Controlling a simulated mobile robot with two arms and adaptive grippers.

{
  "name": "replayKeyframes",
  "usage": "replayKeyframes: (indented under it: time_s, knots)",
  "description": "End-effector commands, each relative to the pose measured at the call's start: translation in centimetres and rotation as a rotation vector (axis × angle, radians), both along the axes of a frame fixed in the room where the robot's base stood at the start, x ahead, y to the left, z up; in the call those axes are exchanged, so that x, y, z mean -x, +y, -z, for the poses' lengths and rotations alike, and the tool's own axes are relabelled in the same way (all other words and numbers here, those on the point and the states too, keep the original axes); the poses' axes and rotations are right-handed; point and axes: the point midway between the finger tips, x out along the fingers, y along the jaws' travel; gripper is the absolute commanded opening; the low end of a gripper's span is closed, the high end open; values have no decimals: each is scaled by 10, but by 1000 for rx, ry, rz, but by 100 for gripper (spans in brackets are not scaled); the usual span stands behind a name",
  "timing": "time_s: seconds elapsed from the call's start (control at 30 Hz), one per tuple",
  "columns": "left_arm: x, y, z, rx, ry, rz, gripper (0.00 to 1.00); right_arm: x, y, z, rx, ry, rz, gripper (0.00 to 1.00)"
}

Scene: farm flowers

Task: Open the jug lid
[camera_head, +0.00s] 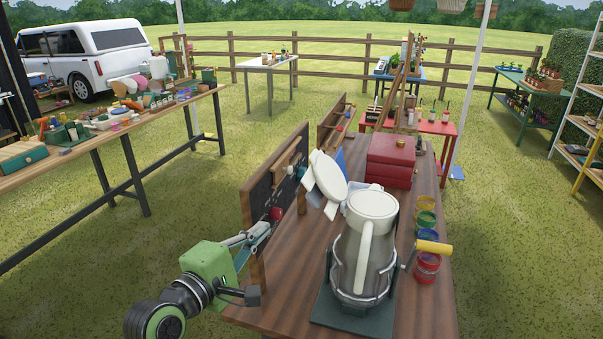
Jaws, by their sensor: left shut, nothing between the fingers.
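The jug (349,262) stands upright on a dark square base (340,318) near the front of the wooden table. Its body is grey and shiny, with a white handle (364,255) facing me. A white round lid (372,204) lies flat on top and looks closed. My left gripper (268,226) is left of the jug, beside the dark upright board at the table's left edge. Its fingers are shut and empty, apart from the jug. A small red part (277,213) shows just past the fingertips; contact is unclear. My right gripper is not in view.
A tilted white disc (328,175) with other white pieces stands behind the jug. A dark board (258,205) rises along the table's left edge. A red box (390,160) is farther back. Coloured paint jars (427,268) and a yellow roller (434,247) line the right side.

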Motion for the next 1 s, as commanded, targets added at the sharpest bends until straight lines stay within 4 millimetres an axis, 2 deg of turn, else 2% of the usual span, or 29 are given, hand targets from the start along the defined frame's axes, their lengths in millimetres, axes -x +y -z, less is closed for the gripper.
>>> replayKeyframes:
  time_s: [0.03,0.1,0.2,0.37,0.83,1.0]
  knots:
    - [-7,-2,-24,93,-20,1,0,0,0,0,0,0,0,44]
    - [-13,-3,-46,193,-31,5,0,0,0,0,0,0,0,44]
    - [-17,-4,-62,266,-38,11,0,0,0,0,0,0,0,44]
    - [-29,-11,-67,282,-37,14,0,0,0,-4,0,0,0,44]
    - [-106,-53,-74,275,-37,13,0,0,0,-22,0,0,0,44]
    - [-98,-76,-85,279,-36,14,0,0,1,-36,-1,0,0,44]
